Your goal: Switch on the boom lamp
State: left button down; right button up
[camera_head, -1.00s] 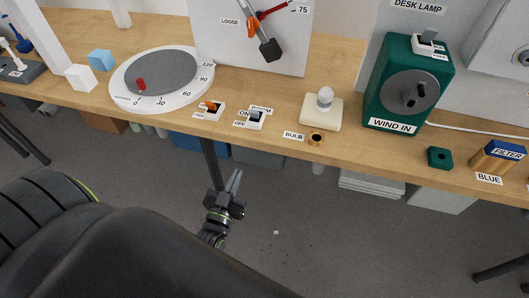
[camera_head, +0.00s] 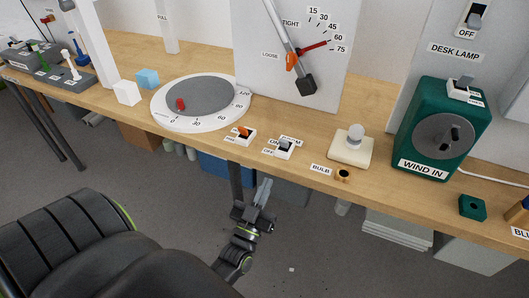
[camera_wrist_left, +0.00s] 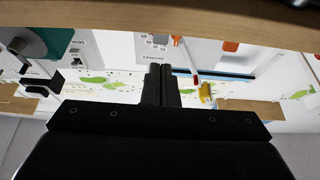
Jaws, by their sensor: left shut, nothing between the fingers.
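My left gripper (camera_head: 266,183) is shut and empty, in front of and below the table edge, apart from both switches. Its shut fingers (camera_wrist_left: 160,84) show in the left wrist view. My right gripper is out of view.
A round dial turntable (camera_head: 200,97) lies left of the switches. A bulb on a cream base (camera_head: 351,148) and a green WIND IN box (camera_head: 434,125) stand to the right. The wooden table's front edge (camera_head: 310,181) lies between my left gripper and the switches.

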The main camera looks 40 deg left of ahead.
aim_at(284, 144)
pick_arm(q)
jog(key=p+x, duration=0.2)
jog(key=x, duration=0.8)
jog(key=shift+w+r, duration=0.1)
jog(key=shift+w, duration=0.2)
